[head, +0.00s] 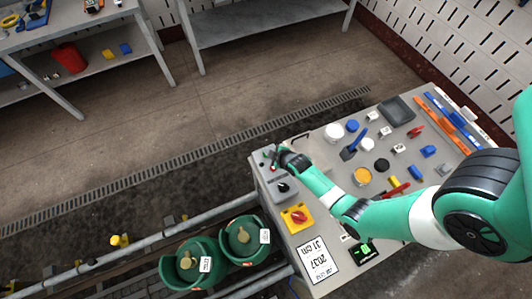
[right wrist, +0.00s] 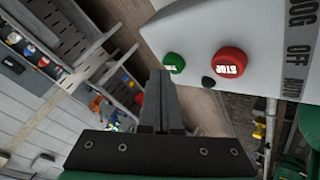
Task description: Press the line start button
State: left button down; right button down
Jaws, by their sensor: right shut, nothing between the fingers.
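The grey control box (head: 273,187) stands at the left end of the workbench. In the right wrist view, its pale face (right wrist: 195,28) carries a green button (right wrist: 174,62) with a white label and a red STOP button (right wrist: 230,62). My right gripper (head: 276,157) is at the far end of this box. Its fingers (right wrist: 161,75) are shut together and empty. The tips appear right beside the green button's left edge; I cannot tell whether they touch it. My left gripper is not in view.
A yellow-based red rotary switch (head: 297,217) sits nearer on the bench (head: 317,198). Cans and tools crowd the bench's right part. Open floor (head: 190,110) lies beyond.

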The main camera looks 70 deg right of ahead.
jog(key=shift+f+b, duration=0.35)
jog(key=shift+f, duration=0.1)
dwell(0.5)
jog(key=shift+r+p, duration=0.9)
jog(key=shift+r, duration=0.05)
jog(key=shift+r, duration=0.1)
notch_tip(320, 180, up, 5)
jog(key=p, duration=0.5)
dwell(0.3)
